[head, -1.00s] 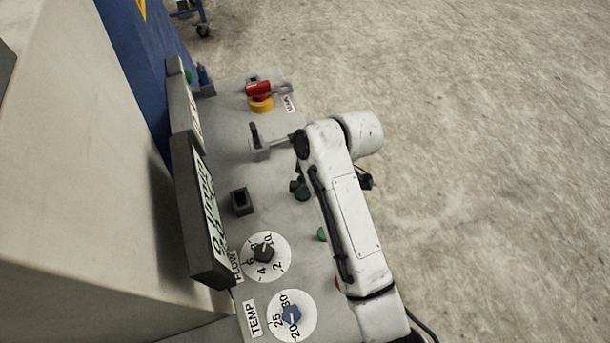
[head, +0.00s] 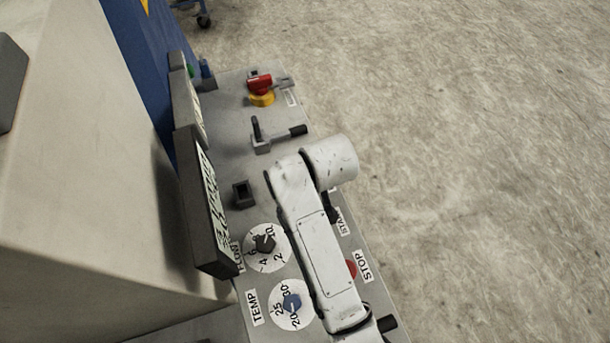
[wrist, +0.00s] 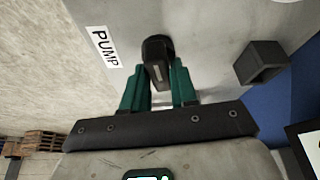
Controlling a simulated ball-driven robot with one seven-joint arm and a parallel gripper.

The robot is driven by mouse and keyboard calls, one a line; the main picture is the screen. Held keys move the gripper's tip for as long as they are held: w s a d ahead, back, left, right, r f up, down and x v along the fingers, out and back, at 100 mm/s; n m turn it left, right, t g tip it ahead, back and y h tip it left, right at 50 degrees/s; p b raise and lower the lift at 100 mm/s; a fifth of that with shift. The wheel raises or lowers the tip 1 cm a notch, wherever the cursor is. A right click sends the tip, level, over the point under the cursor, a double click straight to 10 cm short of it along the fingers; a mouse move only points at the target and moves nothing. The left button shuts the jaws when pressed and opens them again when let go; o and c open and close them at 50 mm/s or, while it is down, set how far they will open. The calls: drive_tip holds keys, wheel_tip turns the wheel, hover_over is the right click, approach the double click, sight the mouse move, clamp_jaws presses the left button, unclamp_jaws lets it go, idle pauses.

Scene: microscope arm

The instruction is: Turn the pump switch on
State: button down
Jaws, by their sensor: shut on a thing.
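In the wrist view the pump switch (wrist: 157,50) is a black knob with a lever, on the grey panel beside the PUMP label (wrist: 106,47). My gripper (wrist: 158,82) has its two green fingers on either side of the switch's lever and is shut on it. Parts of the lever are hidden between the fingers. In the head view my white arm hides both the gripper and the pump switch.
On the panel in the head view are a red and yellow valve (head: 261,90), a lever with a black grip (head: 298,131), a small dark square socket (head: 242,194), the FLOW dial (head: 277,256) and the TEMP dial (head: 287,318). A red STOP button (head: 352,269) is beside my arm.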

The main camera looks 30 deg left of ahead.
drive_tip(key=shift+m+h, duration=0.3)
drive_tip(key=shift+m, duration=0.6)
drive_tip(key=shift+s+f+t, duration=0.1)
drive_tip(key=shift+t, duration=0.2)
drive_tip(key=c, duration=1)
unclamp_jaws()
drive_tip(key=shift+o, duration=0.2)
drive_tip(key=b+v, duration=0.1)
drive_tip(key=v, duration=1)
drive_tip(key=shift+a+f, duration=0.1)
